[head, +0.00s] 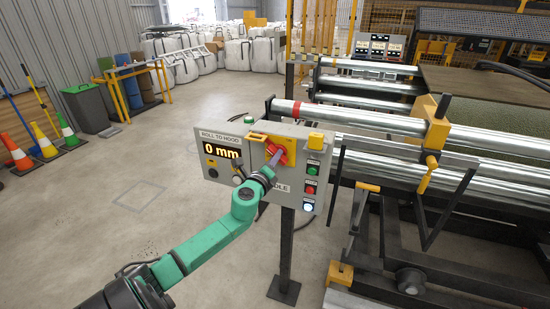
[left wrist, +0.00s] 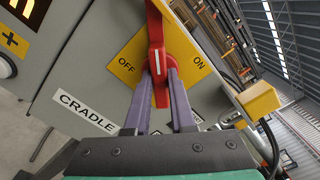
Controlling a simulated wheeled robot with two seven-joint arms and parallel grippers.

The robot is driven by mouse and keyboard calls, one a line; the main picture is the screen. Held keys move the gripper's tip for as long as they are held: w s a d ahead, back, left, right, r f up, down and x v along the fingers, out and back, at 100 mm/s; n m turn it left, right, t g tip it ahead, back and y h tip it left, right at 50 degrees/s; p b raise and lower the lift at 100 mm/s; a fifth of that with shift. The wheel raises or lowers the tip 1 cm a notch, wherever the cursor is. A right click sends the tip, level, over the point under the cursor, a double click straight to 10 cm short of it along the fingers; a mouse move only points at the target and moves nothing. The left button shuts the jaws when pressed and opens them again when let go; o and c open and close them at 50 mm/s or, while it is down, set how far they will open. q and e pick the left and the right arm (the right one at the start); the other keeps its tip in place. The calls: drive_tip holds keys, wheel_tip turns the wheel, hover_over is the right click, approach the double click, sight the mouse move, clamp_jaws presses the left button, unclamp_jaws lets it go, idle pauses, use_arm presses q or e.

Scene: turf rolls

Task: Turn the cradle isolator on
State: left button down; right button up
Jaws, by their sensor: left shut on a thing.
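The cradle isolator is a red rotary handle (head: 282,147) on a yellow plate, on the front of a grey control box (head: 230,133). In the left wrist view the red handle (left wrist: 156,35) lies between the words OFF and ON on the yellow plate (left wrist: 190,58). My left gripper (head: 275,158) is at the handle, and its two purple-grey fingers (left wrist: 163,78) are shut on the handle's near end. The fingers and wrist hide part of the label under the switch; CRADLE is readable in the wrist view. My right gripper is not in view.
The box stands on a dark post (head: 286,245) and has a display (head: 222,149) reading 0 mm. Green (head: 313,170), red (head: 310,189) and lit white (head: 308,205) buttons line its right side. Steel rollers (head: 400,125) and a frame stand close on the right. Floor at left is open.

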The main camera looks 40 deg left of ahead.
use_arm(q)
drive_tip(key=m+p, duration=0.2)
drive_tip(key=m, duration=0.8)
drive_tip(key=shift+m+p, duration=0.3)
drive_tip(key=shift+m, duration=0.1)
drive_tip(key=c, duration=0.8)
unclamp_jaws()
drive_tip(key=shift+o, duration=0.2)
drive_tip(key=shift+s, duration=0.1)
drive_tip(key=v, duration=1.4)
drive_tip(key=shift+s+d, duration=0.2)
